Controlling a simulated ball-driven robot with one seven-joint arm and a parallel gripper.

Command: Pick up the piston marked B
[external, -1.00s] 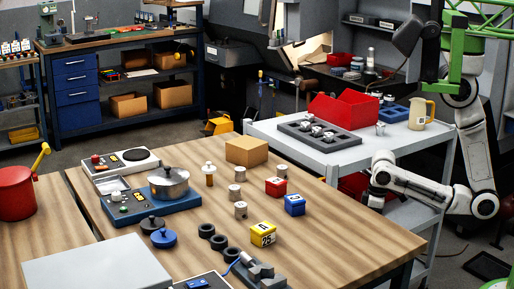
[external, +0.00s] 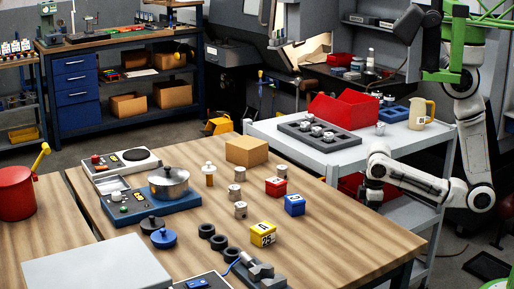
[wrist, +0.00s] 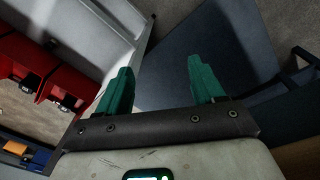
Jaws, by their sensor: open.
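Several small metallic pistons stand on the wooden table (external: 330,232) in the external view: one (external: 281,171) behind the red block, one (external: 234,191) left of it, and one (external: 240,209) nearer the front. Marks on them are too small to read, so I cannot tell which is B. More piston-like parts (external: 316,131) sit in a dark tray on the cart. My gripper (external: 374,197) is right of the table, in front of the cart, away from all pistons. In the wrist view my gripper (wrist: 160,80) has its green fingers wide apart with nothing between them.
Red (external: 275,186), blue (external: 294,205) and yellow (external: 263,233) blocks stand on the table near the pistons. A cardboard box (external: 247,151), a pot (external: 168,182) and black rings (external: 206,230) are also there. The white cart (external: 345,155) stands behind my arm.

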